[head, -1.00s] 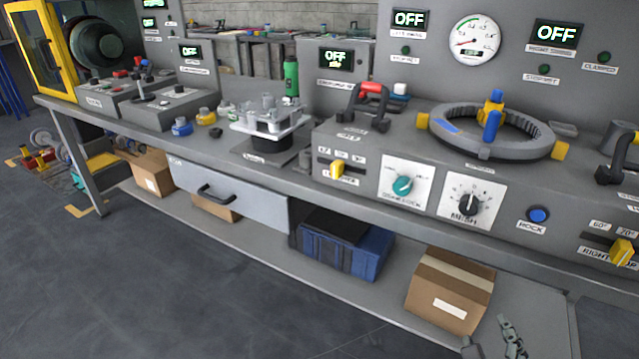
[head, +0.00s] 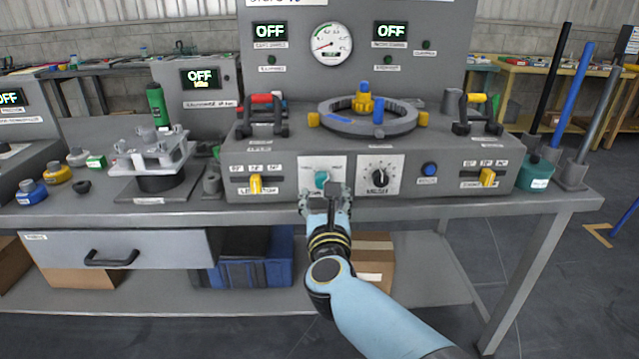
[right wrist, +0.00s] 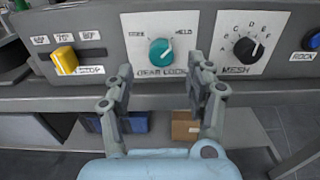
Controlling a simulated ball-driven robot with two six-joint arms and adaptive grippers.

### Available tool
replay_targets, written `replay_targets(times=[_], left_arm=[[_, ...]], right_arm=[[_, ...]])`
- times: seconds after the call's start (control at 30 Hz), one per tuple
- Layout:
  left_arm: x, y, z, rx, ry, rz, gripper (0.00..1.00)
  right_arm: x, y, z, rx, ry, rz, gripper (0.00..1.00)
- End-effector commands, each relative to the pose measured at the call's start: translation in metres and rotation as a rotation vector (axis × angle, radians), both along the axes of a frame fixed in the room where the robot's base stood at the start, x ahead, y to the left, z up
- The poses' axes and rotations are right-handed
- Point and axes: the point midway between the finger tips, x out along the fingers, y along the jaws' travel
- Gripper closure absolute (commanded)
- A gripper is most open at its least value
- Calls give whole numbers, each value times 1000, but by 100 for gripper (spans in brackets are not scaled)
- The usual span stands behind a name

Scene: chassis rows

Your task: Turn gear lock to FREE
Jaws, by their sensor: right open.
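The gear lock knob (head: 321,180) is a teal dial on a white plate on the front panel of the grey console. It also shows in the right wrist view (right wrist: 160,52), above the words GEAR LOCK. The small word at its upper right reads HELD; the one at upper left is blurred. Which way the knob points is hard to tell. My right gripper (head: 325,197) is open and empty just in front of and below the knob. In the right wrist view its fingers (right wrist: 160,88) stand apart on either side below the knob, not touching it. My left gripper is out of view.
The black MESH dial (right wrist: 245,48) is right of the knob and a yellow slider (right wrist: 65,60) is left. A blue button (head: 429,169) is farther right. The bench edge (head: 420,210) runs below the panel. A ring with yellow and blue pegs (head: 370,118) sits on top.

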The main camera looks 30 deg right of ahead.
Motion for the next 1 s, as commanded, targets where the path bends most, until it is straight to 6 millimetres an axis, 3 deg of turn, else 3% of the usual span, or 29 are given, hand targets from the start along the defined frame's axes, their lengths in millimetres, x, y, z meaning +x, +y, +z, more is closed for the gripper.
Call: replay_targets(times=[0.1, 0.3, 0.67, 1.0], left_arm=[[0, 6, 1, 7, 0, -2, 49], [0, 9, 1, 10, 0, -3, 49], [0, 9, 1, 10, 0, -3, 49], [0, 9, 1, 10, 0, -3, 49]], right_arm=[[20, -13, 1, -2, 0, 0, 45], [40, -24, -1, -2, 1, 0, 45], [44, -27, -1, -1, 2, 1, 46], [44, -27, -1, -1, 2, 1, 91]])
